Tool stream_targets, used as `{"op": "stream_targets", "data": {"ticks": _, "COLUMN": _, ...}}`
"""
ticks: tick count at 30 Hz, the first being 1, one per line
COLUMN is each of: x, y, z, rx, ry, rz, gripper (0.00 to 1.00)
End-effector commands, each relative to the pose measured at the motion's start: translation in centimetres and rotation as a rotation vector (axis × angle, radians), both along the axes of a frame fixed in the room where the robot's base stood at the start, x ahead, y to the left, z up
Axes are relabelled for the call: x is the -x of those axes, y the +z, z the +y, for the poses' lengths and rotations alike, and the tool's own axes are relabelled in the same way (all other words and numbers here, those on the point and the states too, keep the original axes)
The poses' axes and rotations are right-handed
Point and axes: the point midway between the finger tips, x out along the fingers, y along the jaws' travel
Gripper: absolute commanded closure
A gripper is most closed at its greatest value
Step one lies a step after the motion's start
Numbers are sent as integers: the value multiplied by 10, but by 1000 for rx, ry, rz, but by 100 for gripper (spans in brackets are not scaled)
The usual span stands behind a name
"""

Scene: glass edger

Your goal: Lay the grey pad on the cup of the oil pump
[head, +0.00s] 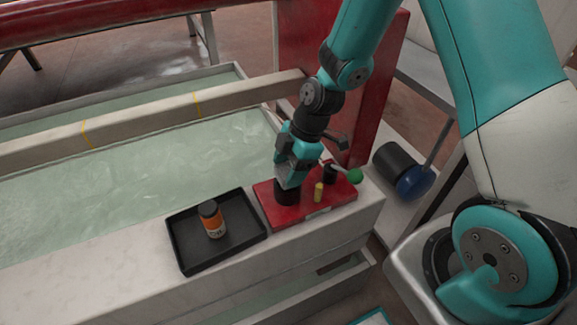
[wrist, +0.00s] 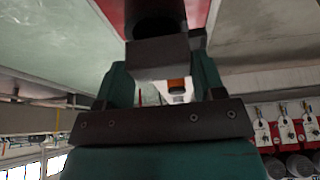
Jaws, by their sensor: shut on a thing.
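The oil pump (head: 268,210) has a flat red base on the near white ledge. A short black cup (head: 287,194) stands on its left part, and a green-knobbed lever (head: 355,176) on its right. My gripper (head: 290,160) points down over the cup, shut on the grey pad (head: 287,176). In the wrist view the pad (wrist: 158,58) is a dark grey block between the teal fingers, with the black cup (wrist: 155,12) partly hidden behind it. The pad is at the cup's top; I cannot tell whether they touch.
A yellow peg (head: 319,192) and a black post (head: 329,172) rise from the pump base. A water-filled trough (head: 130,190) lies behind the ledge. A red upright panel (head: 365,90) stands behind the pump.

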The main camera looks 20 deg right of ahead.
Motion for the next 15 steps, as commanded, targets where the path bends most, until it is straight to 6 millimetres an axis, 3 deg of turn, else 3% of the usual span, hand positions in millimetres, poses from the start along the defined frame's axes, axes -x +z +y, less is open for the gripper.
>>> {"op": "stream_targets", "data": {"ticks": 15, "x": 0, "y": -9, "z": 0, "rx": 0, "ry": 0, "rz": -1, "gripper": 59}}
